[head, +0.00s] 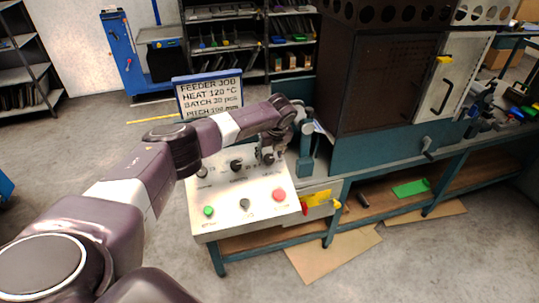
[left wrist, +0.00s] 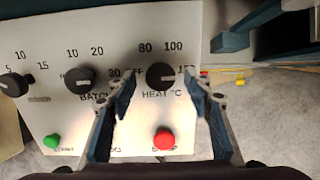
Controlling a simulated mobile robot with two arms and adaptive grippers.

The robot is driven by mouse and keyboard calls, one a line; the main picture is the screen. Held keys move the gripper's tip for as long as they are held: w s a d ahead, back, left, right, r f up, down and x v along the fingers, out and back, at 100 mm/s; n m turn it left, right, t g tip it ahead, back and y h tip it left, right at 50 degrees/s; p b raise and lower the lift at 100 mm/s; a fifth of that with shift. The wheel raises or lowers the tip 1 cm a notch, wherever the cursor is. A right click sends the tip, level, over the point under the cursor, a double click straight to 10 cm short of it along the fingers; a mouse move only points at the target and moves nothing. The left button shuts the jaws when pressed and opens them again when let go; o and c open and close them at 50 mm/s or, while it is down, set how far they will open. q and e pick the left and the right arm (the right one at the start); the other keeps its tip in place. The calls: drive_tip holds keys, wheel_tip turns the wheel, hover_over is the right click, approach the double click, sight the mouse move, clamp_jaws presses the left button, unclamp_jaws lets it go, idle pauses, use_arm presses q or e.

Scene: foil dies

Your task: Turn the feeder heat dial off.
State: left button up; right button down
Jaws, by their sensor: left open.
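The heat dial (left wrist: 161,75) is a round black knob above the label "HEAT °C" in the left wrist view, with 80, 100 and a partly hidden number around it. I cannot clearly tell where its pointer stands. My left gripper (left wrist: 160,84) is open, with one finger on each side of the dial in that view; I cannot tell whether they touch it. In the head view the left gripper (head: 268,152) is over the right upper part of the pale control panel (head: 225,222), and mostly hides the dial. My right gripper is not in view.
The batch dial (left wrist: 79,80) and another black dial (left wrist: 13,85) are left of the heat dial. A green button (head: 208,211), a black knob (head: 244,204) and a red button (head: 279,195) sit lower.

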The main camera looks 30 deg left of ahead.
use_arm(q)
drive_tip(key=shift+x, duration=0.75)
drive_tip(key=c, duration=1.1)
